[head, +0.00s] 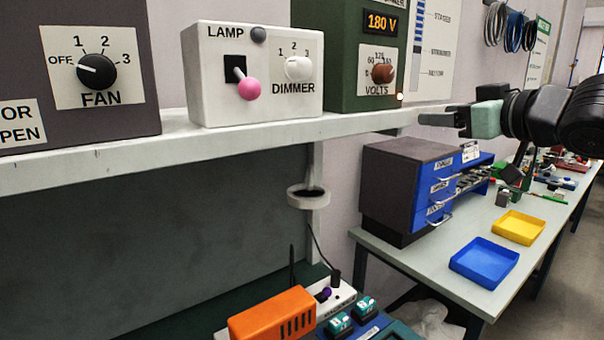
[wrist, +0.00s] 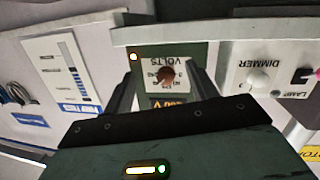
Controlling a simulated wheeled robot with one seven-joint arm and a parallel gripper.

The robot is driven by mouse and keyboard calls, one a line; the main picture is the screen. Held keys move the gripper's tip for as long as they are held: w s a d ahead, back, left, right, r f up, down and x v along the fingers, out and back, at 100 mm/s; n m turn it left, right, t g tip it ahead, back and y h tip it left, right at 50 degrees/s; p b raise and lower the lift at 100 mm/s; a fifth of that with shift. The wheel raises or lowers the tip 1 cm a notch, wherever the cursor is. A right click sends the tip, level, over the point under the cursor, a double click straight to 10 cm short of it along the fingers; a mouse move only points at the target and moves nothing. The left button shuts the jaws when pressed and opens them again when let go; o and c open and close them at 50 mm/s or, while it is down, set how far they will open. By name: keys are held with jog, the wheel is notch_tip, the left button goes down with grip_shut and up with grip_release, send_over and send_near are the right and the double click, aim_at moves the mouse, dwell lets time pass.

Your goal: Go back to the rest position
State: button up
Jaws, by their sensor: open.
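My gripper (head: 438,116) is at the right of the head view, level with the shelf and to the right of the green volts box (head: 345,50). Its jaws are apart with nothing between them. In the wrist view, tilted upside down, the two fingers frame the brown volts knob (wrist: 168,76), which is farther off and not gripped. The brown knob (head: 383,72) also shows in the head view, under a display reading 180 V.
The shelf (head: 200,140) carries the fan box (head: 80,75) and white lamp and dimmer box (head: 255,75). Below right, a bench holds a blue drawer cabinet (head: 415,185), blue tray (head: 484,262) and yellow tray (head: 519,227). An orange device (head: 272,315) stands below the shelf.

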jog(key=s+a+f+m+g+h+b, duration=0.15)
jog(key=s+a+f+g, duration=0.3)
jog(key=f, duration=0.65)
jog(key=s+a+f+n+g+h+b, duration=0.1)
jog(key=s+a+f+g+h+b, duration=0.15)
jog(key=s+a+f, duration=0.6)
jog(key=s+f+n+g+h+b, duration=0.1)
jog(key=s+f+g+h, duration=0.1)
jog(key=s+f+g, duration=0.6)
jog(key=s+f, duration=0.5)
jog(key=s, duration=0.3)
jog(key=shift+s+d+n, duration=0.3)
jog(key=shift+s+n, duration=0.05)
